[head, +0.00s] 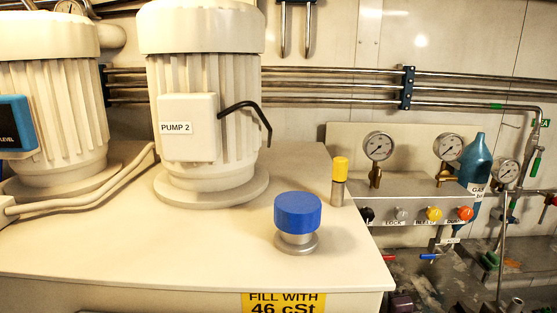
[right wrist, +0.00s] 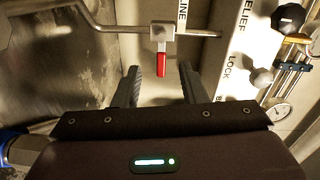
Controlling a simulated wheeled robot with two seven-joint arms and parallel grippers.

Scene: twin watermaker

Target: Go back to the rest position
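My right gripper (right wrist: 159,72) shows in the right wrist view with its two dark fingers apart. Nothing is held between them. A red valve handle (right wrist: 161,62) hangs from a pipe fitting just beyond the fingertips, in line with the gap; I cannot tell the exact distance. No left gripper shows in either view. In the head view I cannot clearly make out either gripper; a small dark purple shape at the bottom edge, right of the tank, is too cut off to name.
A tank top (head: 90,250) carries the PUMP 2 motor (head: 205,65), a blue cap (head: 297,212) and a yellow-capped post (head: 340,170). To the right are a gauge panel (head: 345,140) with coloured knobs and a teal bottle (head: 474,165). In the right wrist view, a pipe (right wrist: 110,28) crosses above the fingers.

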